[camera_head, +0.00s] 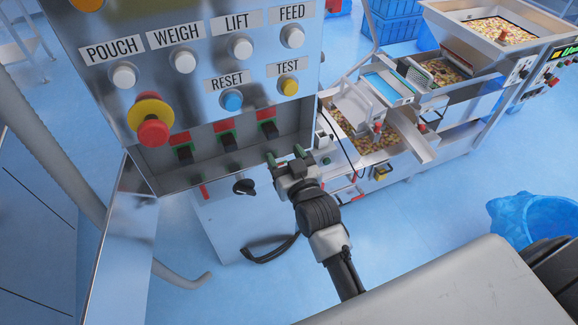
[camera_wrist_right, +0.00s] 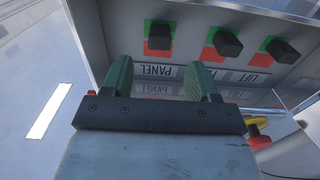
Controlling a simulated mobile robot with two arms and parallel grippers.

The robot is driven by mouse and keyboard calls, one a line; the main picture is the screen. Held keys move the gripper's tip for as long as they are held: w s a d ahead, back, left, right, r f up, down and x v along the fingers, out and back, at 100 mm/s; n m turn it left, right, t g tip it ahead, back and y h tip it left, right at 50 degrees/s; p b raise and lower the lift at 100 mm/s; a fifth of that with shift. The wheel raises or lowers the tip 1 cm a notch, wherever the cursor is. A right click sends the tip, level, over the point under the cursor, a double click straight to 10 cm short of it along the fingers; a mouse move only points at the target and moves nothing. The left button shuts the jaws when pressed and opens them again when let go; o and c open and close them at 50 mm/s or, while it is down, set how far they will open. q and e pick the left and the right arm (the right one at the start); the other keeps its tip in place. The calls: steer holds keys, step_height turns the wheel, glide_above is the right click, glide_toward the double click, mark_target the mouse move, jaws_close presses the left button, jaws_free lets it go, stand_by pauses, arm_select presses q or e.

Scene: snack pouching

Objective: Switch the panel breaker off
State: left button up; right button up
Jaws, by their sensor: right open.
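The panel breaker (camera_wrist_right: 159,40) is a black lever on a green and red plate, above an upside-down PANEL label (camera_wrist_right: 153,71) in the right wrist view. In the head view it appears to be the rightmost of three breakers (camera_head: 268,129), in the recess below the control panel. My right gripper (camera_head: 285,157) is open and empty, just below and to the right of that breaker. In the wrist view its two green fingers (camera_wrist_right: 161,82) are spread, with the breaker beyond their tips and no contact visible. My left gripper is not in view.
A middle breaker (camera_head: 228,141) and a left breaker (camera_head: 184,153) sit close beside it. Above are a red emergency stop (camera_head: 153,130), a blue RESET button (camera_head: 232,101) and a yellow TEST button (camera_head: 289,86). A black rotary knob (camera_head: 244,187) is below. Snack machinery (camera_head: 365,135) stands right.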

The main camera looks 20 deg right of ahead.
steer(key=shift+s, duration=1.25)
